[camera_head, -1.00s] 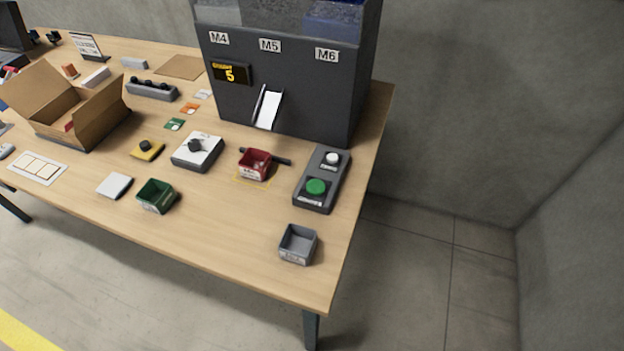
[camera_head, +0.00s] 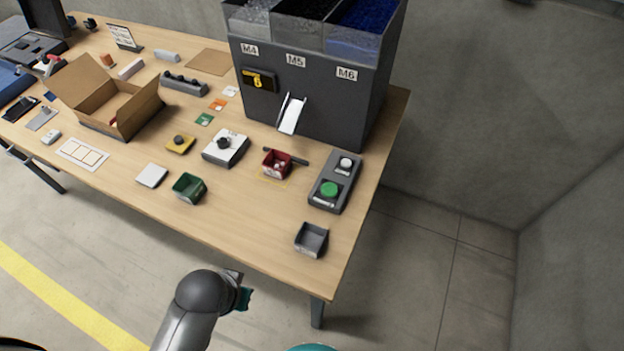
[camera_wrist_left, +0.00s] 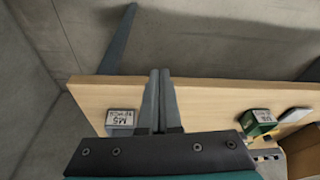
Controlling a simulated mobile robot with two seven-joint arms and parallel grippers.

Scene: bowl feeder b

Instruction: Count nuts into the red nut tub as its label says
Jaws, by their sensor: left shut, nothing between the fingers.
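The red nut tub (camera_head: 270,170) stands on the yellow-outlined spot below the feeder's white chute (camera_head: 292,115), with several pale nuts in it. Its label is too small to read. The feeder display (camera_head: 258,80) seems to show 6. The control box (camera_head: 325,204) with a green button (camera_head: 330,189) and a white button (camera_head: 346,163) is right of the tub. My left gripper (camera_head: 246,297) is in front of the table's front edge, well away from the red tub. In the left wrist view its fingers (camera_wrist_left: 158,75) are shut and empty. My right gripper is not in view.
A grey tub (camera_head: 312,238) stands near the front right corner; its M5 label shows in the left wrist view (camera_wrist_left: 121,117). A green tub (camera_head: 188,188), white dial box (camera_head: 224,149) and open cardboard box (camera_head: 140,112) are further left. Bare tabletop lies between the grey and green tubs.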

